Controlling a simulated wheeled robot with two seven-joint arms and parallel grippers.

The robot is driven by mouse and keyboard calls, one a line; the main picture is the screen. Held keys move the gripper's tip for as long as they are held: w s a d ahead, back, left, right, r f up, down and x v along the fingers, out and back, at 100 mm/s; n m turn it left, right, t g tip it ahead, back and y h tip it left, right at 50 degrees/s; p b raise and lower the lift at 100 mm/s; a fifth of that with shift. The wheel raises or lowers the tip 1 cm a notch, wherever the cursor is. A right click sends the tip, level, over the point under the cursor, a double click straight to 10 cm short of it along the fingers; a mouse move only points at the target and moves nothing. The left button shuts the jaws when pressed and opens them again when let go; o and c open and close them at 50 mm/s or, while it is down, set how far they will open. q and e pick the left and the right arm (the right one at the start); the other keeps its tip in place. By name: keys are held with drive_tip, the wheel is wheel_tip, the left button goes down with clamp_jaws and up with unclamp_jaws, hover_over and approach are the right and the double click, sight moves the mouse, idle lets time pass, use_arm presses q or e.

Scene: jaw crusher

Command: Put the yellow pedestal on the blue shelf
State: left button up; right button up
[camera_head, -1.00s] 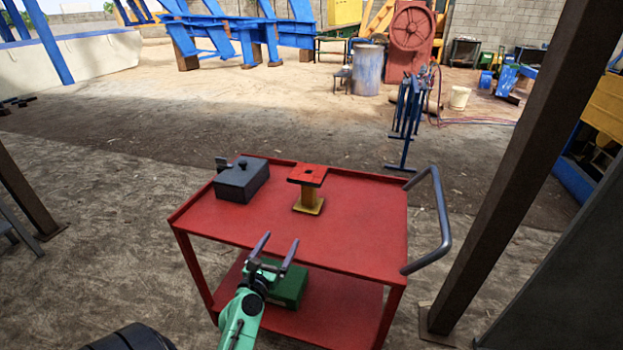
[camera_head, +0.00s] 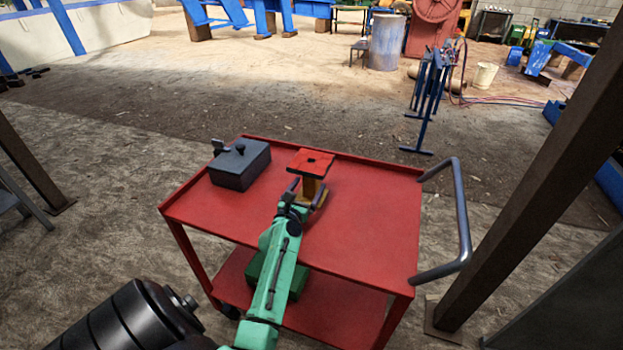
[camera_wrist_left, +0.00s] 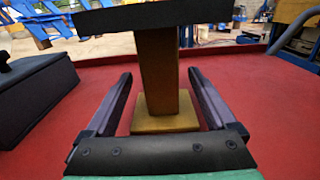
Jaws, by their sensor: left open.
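The yellow pedestal (camera_head: 312,189) stands upright on the top of a red cart (camera_head: 375,230), with a red square plate (camera_head: 311,162) on it. My left gripper (camera_head: 306,190) is open at the pedestal. In the left wrist view its two fingers (camera_wrist_left: 158,108) lie on either side of the yellow post (camera_wrist_left: 160,75), with gaps between. The square yellow foot (camera_wrist_left: 165,124) rests on the red surface, and the underside of the top plate looks dark. My right gripper is not in view. I cannot make out a blue shelf for certain.
A dark grey box (camera_head: 240,164) sits left of the pedestal on the cart. A green object (camera_head: 275,278) lies on the cart's lower deck. The cart's handle (camera_head: 460,220) and a brown post (camera_head: 510,190) are at the right. A blue stand (camera_head: 430,100) is behind.

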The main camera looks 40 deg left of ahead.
sight(309, 186)
use_arm(q)
drive_tip(key=x, duration=0.3)
drive_tip(key=shift+b, duration=0.35)
clamp_jaws()
drive_tip(key=shift+r, duration=0.15)
